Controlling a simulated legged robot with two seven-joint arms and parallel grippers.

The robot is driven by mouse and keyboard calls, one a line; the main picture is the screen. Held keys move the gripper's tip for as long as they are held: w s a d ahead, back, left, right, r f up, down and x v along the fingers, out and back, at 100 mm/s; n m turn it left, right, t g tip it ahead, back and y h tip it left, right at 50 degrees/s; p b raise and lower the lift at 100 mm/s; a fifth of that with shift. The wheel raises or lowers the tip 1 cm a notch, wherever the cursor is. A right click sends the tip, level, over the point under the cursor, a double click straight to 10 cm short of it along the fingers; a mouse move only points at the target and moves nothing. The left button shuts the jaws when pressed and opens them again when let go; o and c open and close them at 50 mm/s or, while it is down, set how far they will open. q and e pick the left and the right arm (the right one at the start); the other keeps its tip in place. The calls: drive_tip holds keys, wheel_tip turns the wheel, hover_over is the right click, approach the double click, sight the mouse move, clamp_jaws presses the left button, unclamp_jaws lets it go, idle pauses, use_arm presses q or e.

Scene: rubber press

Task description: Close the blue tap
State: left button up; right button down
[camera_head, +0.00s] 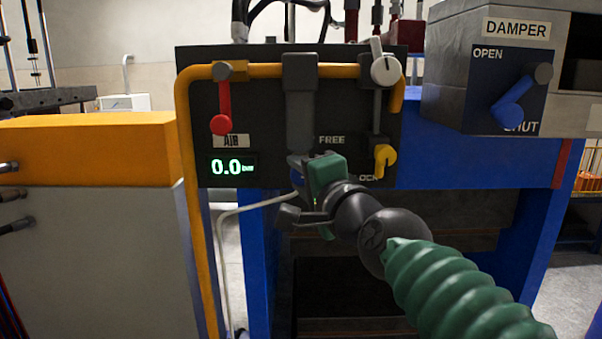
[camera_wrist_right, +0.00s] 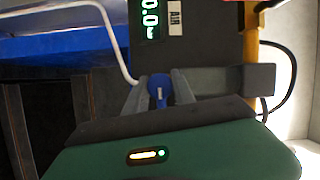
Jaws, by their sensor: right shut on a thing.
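The blue tap (camera_wrist_right: 159,90) shows in the right wrist view, between the two grey fingers of my right gripper (camera_wrist_right: 158,96), at the end of a grey pipe on the dark panel. The fingers are closed on it. In the head view my right gripper (camera_head: 303,167) is in front of the panel, at the lower end of the thick grey vertical pipe (camera_head: 300,115). My left gripper is in neither view.
The panel has a red lever (camera_head: 223,105) under AIR piping, a yellow lever (camera_head: 384,160) and a 0.0 bar display (camera_head: 232,167). A damper box (camera_head: 450,95) at right carries a blue lever (camera_head: 515,100). An orange-topped cabinet (camera_head: 90,150) stands at left.

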drive_tip(key=shift+a+f, duration=0.1)
drive_tip(key=shift+f, duration=0.25)
drive_tip(key=c, duration=1.2)
unclamp_jaws()
drive_tip(key=shift+o, duration=0.7)
drive_tip(key=shift+w+r, duration=0.1)
drive_tip(key=shift+r, duration=0.05)
drive_tip(key=b+v, duration=1.5)
drive_tip(key=v, duration=0.2)
